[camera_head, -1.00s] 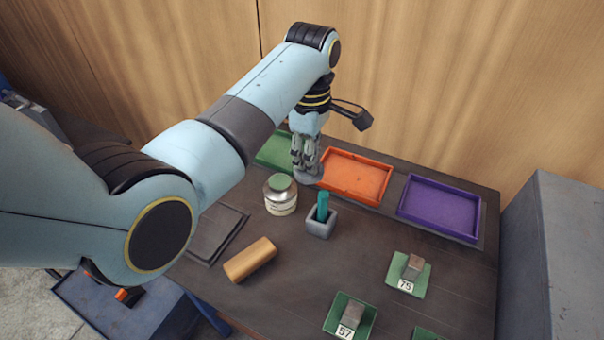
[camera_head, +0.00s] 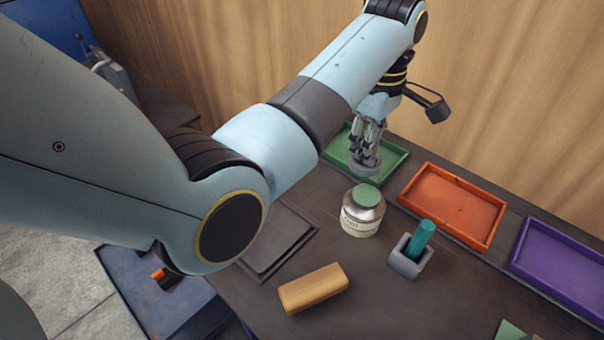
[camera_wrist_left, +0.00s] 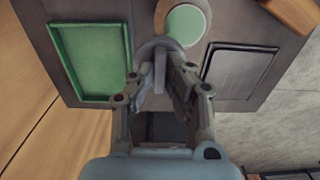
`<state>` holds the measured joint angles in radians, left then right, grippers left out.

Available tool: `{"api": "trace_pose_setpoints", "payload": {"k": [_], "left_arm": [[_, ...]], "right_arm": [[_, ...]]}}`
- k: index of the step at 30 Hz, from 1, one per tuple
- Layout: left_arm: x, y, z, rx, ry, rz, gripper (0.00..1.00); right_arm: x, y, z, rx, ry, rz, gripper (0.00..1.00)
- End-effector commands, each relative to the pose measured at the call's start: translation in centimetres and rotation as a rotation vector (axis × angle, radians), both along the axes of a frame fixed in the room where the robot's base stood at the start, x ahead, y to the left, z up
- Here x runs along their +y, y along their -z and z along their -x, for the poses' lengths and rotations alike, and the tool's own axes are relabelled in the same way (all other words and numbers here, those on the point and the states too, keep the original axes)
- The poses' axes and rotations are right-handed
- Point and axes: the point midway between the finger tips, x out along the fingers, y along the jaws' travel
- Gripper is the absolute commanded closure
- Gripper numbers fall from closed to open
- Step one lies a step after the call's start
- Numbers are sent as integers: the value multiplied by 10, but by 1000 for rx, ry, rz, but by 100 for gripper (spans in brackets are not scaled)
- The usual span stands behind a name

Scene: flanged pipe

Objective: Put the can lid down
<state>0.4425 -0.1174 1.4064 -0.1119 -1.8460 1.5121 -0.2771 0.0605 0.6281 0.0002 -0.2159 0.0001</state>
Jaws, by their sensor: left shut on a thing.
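My left gripper (camera_head: 366,150) points down and is shut on the can lid (camera_head: 364,166), a flat grey disc. In the head view the lid appears over the near part of the green tray (camera_head: 398,165), behind the can (camera_head: 362,222); its height above the tray is hard to judge. The can is a pale labelled jar with a green top. In the left wrist view the lid (camera_wrist_left: 152,48) is partly hidden by the fingers, between the green tray (camera_wrist_left: 58,62) and the can's round green top (camera_wrist_left: 186,26). My right gripper is not in view.
An orange tray (camera_head: 452,206) and a purple tray (camera_head: 560,262) line the back edge. A grey holder (camera_head: 408,262) with a teal piece (camera_head: 420,238), a wooden block (camera_head: 314,288) and a dark flat tray (camera_head: 275,240) stand nearer. The wooden wall is close behind.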

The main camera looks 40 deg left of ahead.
Motion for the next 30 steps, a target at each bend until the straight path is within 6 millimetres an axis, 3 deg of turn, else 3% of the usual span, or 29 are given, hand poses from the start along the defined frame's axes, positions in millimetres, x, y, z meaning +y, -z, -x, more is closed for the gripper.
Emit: {"api": "trace_pose_setpoints", "payload": {"k": [3, 7, 12, 18, 23, 30], "left_arm": [[6, 11, 2, 3, 0, 0, 100], [33, 23, 5, 6, -2, -4, 100], [76, 49, 9, 6, -3, -4, 100], [109, 71, 11, 4, -1, 0, 100], [116, 80, 12, 4, 0, 2, 100], [115, 114, 12, 3, 0, 2, 100]], "right_arm": [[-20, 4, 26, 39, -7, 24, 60], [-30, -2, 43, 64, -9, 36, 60], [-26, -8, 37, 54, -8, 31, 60], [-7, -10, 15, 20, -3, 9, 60], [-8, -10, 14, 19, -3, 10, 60], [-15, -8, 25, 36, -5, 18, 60]]}}
